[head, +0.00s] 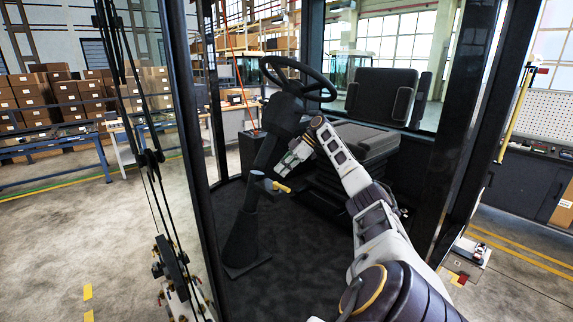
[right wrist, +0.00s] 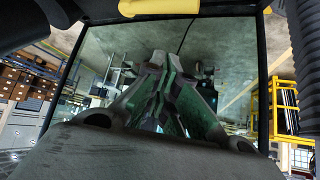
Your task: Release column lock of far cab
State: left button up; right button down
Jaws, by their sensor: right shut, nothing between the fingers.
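The cab's steering column (head: 246,215) rises from the floor to a black steering wheel (head: 298,80). A small lock lever with a yellow grip (head: 282,187) sticks out to the right from the column's middle. My right gripper (head: 281,168) reaches into the cab, pointing down and left, its tips just above the yellow grip in the picture. I cannot tell whether they touch. In the right wrist view its fingers (right wrist: 163,85) are together and empty. A yellow bar (right wrist: 158,6), probably the lever's grip, crosses the top edge there. My left gripper is not in view.
The black seat (head: 365,140) stands right of the column, close to my right arm. Dark cab posts (head: 187,120) frame the opening. The cab floor (head: 300,260) is clear. Boxes on shelves (head: 40,95) and a workbench (head: 525,180) stand outside.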

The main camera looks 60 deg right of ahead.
jog(key=shift+s+d+r, duration=0.2)
jog(key=shift+d+r, duration=0.6)
jog(key=shift+r, duration=0.1)
jog(key=shift+d, duration=0.1)
jog(key=shift+s, duration=0.1)
dwell(0.6)
